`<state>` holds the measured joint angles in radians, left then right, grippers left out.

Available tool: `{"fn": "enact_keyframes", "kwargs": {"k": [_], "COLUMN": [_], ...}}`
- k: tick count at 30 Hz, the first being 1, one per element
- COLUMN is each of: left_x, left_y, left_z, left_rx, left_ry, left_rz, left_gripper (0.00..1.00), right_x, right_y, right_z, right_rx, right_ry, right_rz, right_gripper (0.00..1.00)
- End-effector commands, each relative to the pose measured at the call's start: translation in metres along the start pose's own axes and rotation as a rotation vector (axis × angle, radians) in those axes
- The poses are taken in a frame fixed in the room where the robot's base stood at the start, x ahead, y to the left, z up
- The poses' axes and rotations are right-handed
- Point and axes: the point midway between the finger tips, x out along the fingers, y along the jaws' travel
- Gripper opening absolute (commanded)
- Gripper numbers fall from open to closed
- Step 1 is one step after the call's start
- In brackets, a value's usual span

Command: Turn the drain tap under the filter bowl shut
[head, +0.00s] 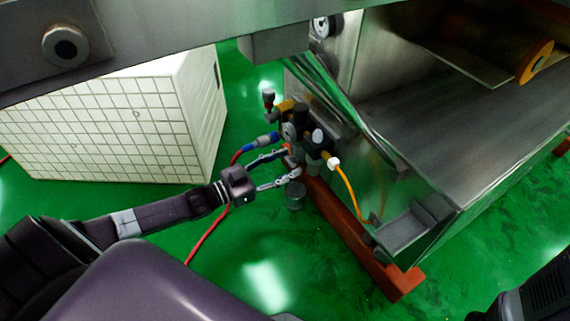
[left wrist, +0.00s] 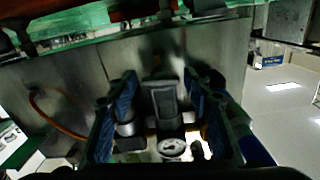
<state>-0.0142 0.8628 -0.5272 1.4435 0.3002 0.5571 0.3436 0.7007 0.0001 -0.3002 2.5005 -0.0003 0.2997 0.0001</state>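The air filter unit (head: 296,130) is mounted on the side of the steel machine, with dark bodies, a round gauge and bowls hanging below. My left gripper (head: 290,163) reaches it from the left, its two fingers apart at the height of the bowls. In the left wrist view, which looks upside down, the blue-padded fingers (left wrist: 162,95) stand on either side of a grey bowl (left wrist: 164,103), with narrow gaps visible. A second bowl (left wrist: 128,122) is beside the left finger. I cannot make out the drain tap clearly. My right gripper is out of view.
A grey cup (head: 295,196) is below the unit. A red hose (head: 207,236) runs over the green floor, and an orange tube (head: 350,191) leaves the unit. A red base rail (head: 365,255) lies below the machine. A white tiled box (head: 115,125) stands at left.

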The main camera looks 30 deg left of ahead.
Motion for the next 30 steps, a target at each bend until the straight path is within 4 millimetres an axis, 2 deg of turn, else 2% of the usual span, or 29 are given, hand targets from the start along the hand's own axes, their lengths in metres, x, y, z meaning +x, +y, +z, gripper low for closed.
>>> {"fn": "enact_keyframes", "kwargs": {"k": [1, 9, 16, 25, 26, 30], "left_x": [0.0, 0.0, 0.0, 0.0, 0.0, 0.0], "left_y": [0.0, 0.0, 0.0, 0.0, 0.0, 0.0], "left_z": [0.0, 0.0, -0.003, 0.0, 0.0, 0.0], "left_rx": [0.0, 0.0, -0.106, -0.134, -0.134, -0.133], "left_ry": [0.0, 0.0, -0.001, 0.0, 0.0, 0.0], "left_rz": [0.0, 0.0, 0.0, 0.0, 0.0, 0.0], "left_gripper": [0.38, 0.1, 0.1, 0.1, 0.36, 0.51], "right_x": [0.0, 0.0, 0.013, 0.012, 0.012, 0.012], "right_y": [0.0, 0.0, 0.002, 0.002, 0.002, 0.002], "right_z": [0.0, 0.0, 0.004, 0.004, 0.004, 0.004], "right_rx": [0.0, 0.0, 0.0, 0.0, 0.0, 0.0], "right_ry": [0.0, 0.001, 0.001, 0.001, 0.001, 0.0], "right_rz": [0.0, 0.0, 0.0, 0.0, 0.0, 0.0], "right_gripper": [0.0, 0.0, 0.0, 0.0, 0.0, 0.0]}}
